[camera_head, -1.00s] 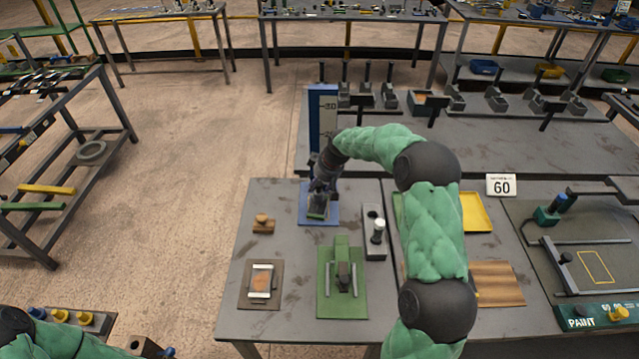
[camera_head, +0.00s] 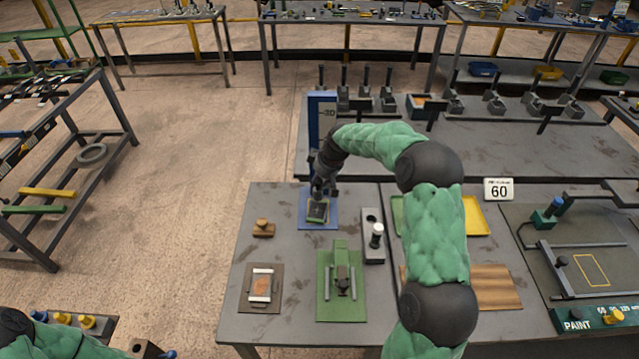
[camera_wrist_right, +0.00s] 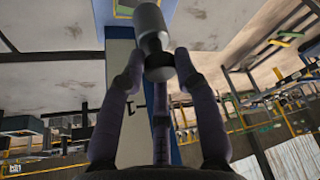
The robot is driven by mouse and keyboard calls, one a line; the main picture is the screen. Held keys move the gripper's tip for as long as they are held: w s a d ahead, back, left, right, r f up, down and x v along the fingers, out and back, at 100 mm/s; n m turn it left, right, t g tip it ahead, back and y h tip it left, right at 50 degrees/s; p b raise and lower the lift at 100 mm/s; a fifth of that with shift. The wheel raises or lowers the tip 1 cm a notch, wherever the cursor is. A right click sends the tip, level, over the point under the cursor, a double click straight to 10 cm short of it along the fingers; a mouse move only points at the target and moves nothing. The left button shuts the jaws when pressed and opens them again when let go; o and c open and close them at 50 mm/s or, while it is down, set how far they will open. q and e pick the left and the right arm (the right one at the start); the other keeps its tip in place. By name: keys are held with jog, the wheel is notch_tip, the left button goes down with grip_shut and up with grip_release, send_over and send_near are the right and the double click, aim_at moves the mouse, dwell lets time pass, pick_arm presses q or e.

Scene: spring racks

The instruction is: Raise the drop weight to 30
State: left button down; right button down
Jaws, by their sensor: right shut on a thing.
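My right gripper (camera_head: 322,186) is in front of the upright, above the base. In the right wrist view the gripper (camera_wrist_right: 157,70) is shut on a grey cylindrical weight (camera_wrist_right: 151,22), with fingers around its narrower dark part. A small pad (camera_head: 317,212) shows on the base. My left gripper is not clearly seen.
A green fixture (camera_head: 340,300), a grey block with a white-topped peg (camera_head: 376,236), a brown wooden piece (camera_head: 263,228) and a board with a framed sample (camera_head: 261,287) stand nearby. A sign reading 60 (camera_head: 498,189) stands right. A second table lies behind.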

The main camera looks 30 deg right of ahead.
notch_tip(320, 180, up, 26)
jog(key=p, duration=1.3)
jog(key=shift+r, duration=0.25)
jog(key=c, duration=0.9)
grip_release()
jog(key=shift+w+a, duration=0.1)
jog(key=shift+c, duration=0.2)
jog(key=shift+w+f, duration=0.1)
jog(key=v, duration=1.2)
